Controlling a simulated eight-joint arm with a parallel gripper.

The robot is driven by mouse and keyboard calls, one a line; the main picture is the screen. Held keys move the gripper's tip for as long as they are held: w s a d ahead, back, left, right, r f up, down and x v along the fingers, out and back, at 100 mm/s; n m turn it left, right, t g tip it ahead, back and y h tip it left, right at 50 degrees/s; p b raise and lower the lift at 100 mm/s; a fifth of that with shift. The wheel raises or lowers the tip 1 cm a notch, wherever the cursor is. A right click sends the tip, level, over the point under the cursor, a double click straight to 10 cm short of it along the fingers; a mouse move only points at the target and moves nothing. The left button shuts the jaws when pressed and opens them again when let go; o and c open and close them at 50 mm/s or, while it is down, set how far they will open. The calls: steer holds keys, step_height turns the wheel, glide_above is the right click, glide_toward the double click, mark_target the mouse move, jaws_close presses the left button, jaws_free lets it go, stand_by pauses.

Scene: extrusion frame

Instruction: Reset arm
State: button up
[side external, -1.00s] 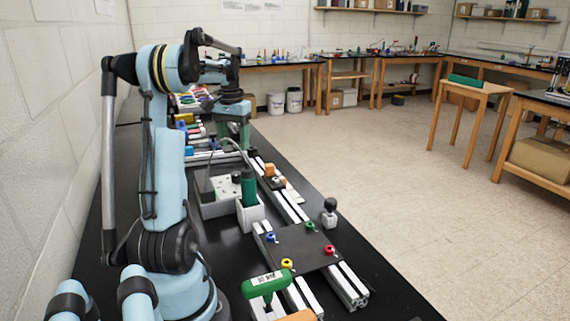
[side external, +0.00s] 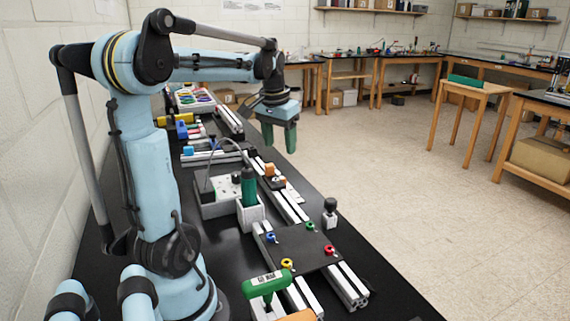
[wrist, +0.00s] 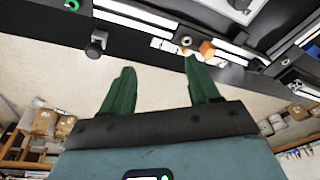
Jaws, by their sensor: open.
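My gripper (side external: 279,137) is open and empty in the side external view, with two green fingers pointing down. It is raised in the air near the bench's right edge, above and beyond the extrusion frame. In the wrist view my gripper (wrist: 158,82) shows its two green fingers spread apart with nothing between them. The extrusion frame (side external: 343,286), with a dark plate (side external: 300,247) and coloured round pieces on it, lies on the black bench, apart from my gripper.
A white holder (side external: 250,213) with a green-handled tool and a grey box (side external: 213,208) stand mid-bench. A green-handled tool (side external: 265,284) stands in front. Open floor lies right of the bench.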

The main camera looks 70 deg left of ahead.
steer(key=d+f+m+t, duration=0.2)
steer(key=d+m, duration=0.1)
steer(key=d, duration=1)
steer(key=d+f+m+t+h, duration=0.1)
steer(key=d+f+m+t, duration=0.2)
steer(key=d, duration=1.1)
steer(key=shift+f+t+h, duration=0.3)
steer(key=shift+f, duration=0.05)
